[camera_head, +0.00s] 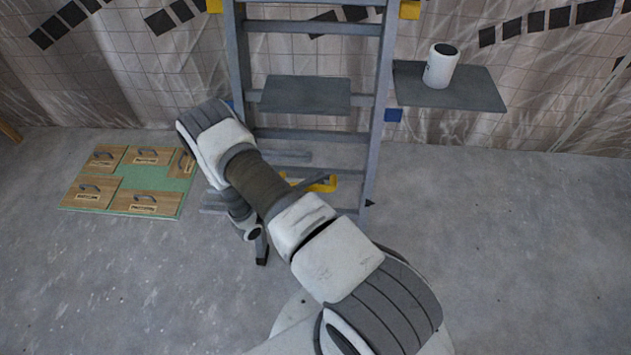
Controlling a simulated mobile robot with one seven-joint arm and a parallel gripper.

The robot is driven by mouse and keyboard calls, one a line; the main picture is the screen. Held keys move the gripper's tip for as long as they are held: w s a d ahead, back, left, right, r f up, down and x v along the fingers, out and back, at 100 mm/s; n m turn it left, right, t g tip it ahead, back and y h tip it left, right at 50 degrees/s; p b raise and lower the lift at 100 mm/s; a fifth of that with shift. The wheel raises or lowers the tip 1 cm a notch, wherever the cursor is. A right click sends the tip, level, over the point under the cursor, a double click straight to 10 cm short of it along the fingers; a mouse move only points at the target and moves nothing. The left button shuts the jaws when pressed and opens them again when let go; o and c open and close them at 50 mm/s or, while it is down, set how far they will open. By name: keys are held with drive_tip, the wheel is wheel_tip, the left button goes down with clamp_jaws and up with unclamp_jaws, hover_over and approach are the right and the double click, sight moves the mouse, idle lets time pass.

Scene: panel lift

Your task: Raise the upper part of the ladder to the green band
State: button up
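The grey ladder (379,75) stands upright against the tiled wall, with its top cut off by the picture edge. Yellow blocks (409,9) sit on its side rails near the top, and a blue block (393,115) is beside the right rail. A yellow part (322,184) shows low between the rails, partly behind my arm. A small black pointer (369,203) is at the right rail's foot. I see no green band on the ladder. My gripper (262,250) points down in front of the ladder's lower left; its fingers are mostly hidden by my arm.
A grey shelf (480,92) holding a white cup (441,66) juts out right of the ladder. On the floor at left, wooden panels (145,202) with handles lie on a green board (125,172). The floor at right is clear.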

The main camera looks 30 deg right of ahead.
clamp_jaws()
idle(1.0)
